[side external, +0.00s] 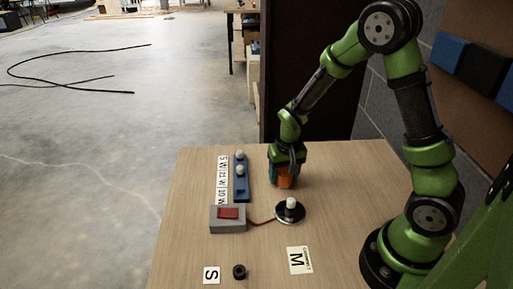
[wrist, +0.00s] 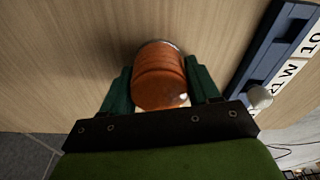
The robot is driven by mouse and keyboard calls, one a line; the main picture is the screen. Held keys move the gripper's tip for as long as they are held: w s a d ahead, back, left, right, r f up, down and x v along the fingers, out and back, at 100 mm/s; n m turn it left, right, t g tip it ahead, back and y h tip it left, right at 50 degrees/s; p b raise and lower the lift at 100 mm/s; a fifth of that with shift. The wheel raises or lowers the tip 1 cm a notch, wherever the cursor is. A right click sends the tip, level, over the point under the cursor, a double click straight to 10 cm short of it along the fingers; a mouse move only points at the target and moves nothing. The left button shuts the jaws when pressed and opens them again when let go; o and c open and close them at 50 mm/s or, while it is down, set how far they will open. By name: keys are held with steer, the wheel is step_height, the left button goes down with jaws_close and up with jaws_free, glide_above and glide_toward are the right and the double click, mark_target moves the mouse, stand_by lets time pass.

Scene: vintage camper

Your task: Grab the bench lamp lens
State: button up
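The bench lamp lens appears to be the ribbed orange cylinder (wrist: 160,75) in the wrist view, with a greyish rim at its far end. It also shows as an orange patch (side external: 286,177) under my wrist in the side view. My gripper (wrist: 160,72) has one teal finger against each side of it, with no clear gap at either side. In the side view, my gripper (side external: 284,174) points down low over the back part of the table. Whether the lens rests on the table or is just above it is hard to tell.
A blue strip (side external: 242,182) with white bulbs and a label strip (side external: 224,180) lie left of my gripper. A grey box with a red switch (side external: 228,218) is wired to a round lamp base (side external: 290,211) holding a white bulb. A small black ring (side external: 239,272) sits near the front.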

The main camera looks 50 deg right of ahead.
steer(key=c, duration=0.5)
steer(key=shift+r, duration=0.1)
